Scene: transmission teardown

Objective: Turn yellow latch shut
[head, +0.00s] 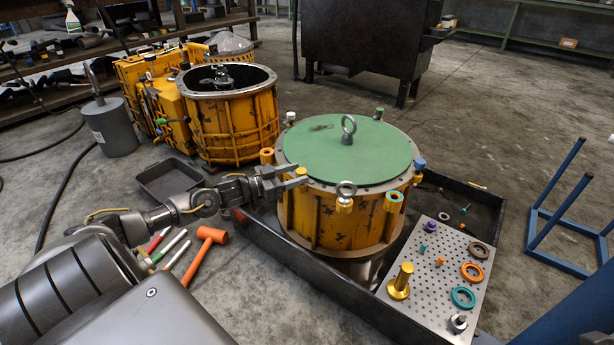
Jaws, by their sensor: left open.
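The orange drum housing (335,225) stands in a black tray with a green round lid (345,150) on top. Several small coloured latches sit around its rim. A yellow latch (301,172) is at the rim's left front, right at the fingertips of my left gripper (292,178). The gripper is open; I cannot tell whether its fingers touch the latch. Another yellowish latch (343,206) with a metal ring above it is at the front. My right gripper is not in view.
An eyebolt (348,128) stands up from the lid. A perforated plate (436,262) with coloured rings and a brass post (401,281) lies at the right. The black tray's wall (300,282) surrounds the drum. An orange hammer (204,253) lies at the left.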

